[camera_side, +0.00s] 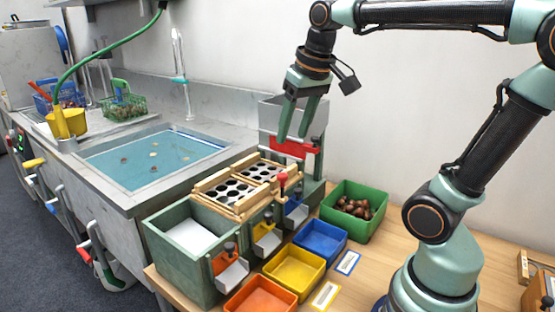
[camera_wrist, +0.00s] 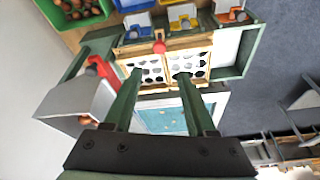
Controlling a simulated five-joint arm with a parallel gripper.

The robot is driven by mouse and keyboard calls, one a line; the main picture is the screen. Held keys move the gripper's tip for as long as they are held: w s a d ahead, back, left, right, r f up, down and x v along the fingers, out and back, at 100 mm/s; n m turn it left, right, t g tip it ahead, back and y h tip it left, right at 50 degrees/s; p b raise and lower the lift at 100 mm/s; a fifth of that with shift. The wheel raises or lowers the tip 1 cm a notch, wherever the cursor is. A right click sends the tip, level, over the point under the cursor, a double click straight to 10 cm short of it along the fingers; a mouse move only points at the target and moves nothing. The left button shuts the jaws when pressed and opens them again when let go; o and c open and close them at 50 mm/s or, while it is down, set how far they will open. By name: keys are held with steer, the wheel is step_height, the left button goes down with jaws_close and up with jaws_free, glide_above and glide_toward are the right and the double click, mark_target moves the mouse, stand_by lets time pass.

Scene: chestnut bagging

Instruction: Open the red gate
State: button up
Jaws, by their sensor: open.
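The red gate (camera_side: 308,151) is a flat red plate at the front of the grey hopper (camera_side: 270,113), behind the wooden sorting grid. In the wrist view the red gate (camera_wrist: 106,69) shows left of my fingers, with brown chestnuts beside it. My gripper (camera_side: 293,137) is open and empty, pointing down, and in the side view its fingertips overlap the hopper front just above the gate. In the wrist view my gripper (camera_wrist: 160,73) shows its fingers apart over the grid, with nothing between them. I cannot tell whether a finger touches the gate.
The wooden grid (camera_side: 212,199) with round holes has a red-knobbed lever (camera_side: 283,180) at its edge. Orange (camera_side: 262,299), yellow (camera_side: 294,271) and blue (camera_side: 321,240) bins stand in front. A green crate (camera_side: 373,232) holds chestnuts. A water basin (camera_side: 153,157) lies left.

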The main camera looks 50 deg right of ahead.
steer(key=w+d+r+m+g, duration=0.2)
steer(key=d+r+m+g, duration=0.35)
steer(key=d, duration=0.75)
steer(key=shift+t+y, duration=0.3)
steer(key=shift+t, duration=0.65)
step_height(320, 180, down, 11)
steer(key=shift+w+r, duration=0.1)
steer(key=shift+r, duration=0.1)
jaws_close()
